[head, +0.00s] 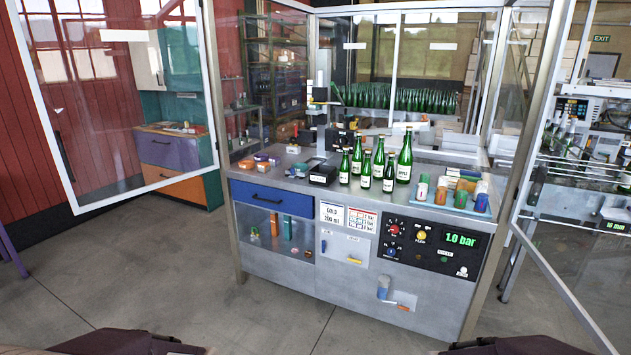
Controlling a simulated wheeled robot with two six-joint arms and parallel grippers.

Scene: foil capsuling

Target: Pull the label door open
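The workstation has a metal cabinet front. A blue drawer (271,198) with a dark bar handle is closed at its upper left. Below it is a clear-fronted compartment (268,236) with small orange and green items inside; it looks closed. No marking readable here names a label door, so I cannot tell which front it is. Two large framed glass doors stand swung outward, the left one (120,110) with a dark handle and the right one (560,200). Only parts of my arms show at the bottom corners. Neither gripper is in view.
Several green bottles (405,158) stand upright on the worktop, beside a blue tray (450,203) of small containers. A control panel (425,243) reads 1.0 bar. The grey floor (190,290) before the cabinet is clear; the open glass doors flank it.

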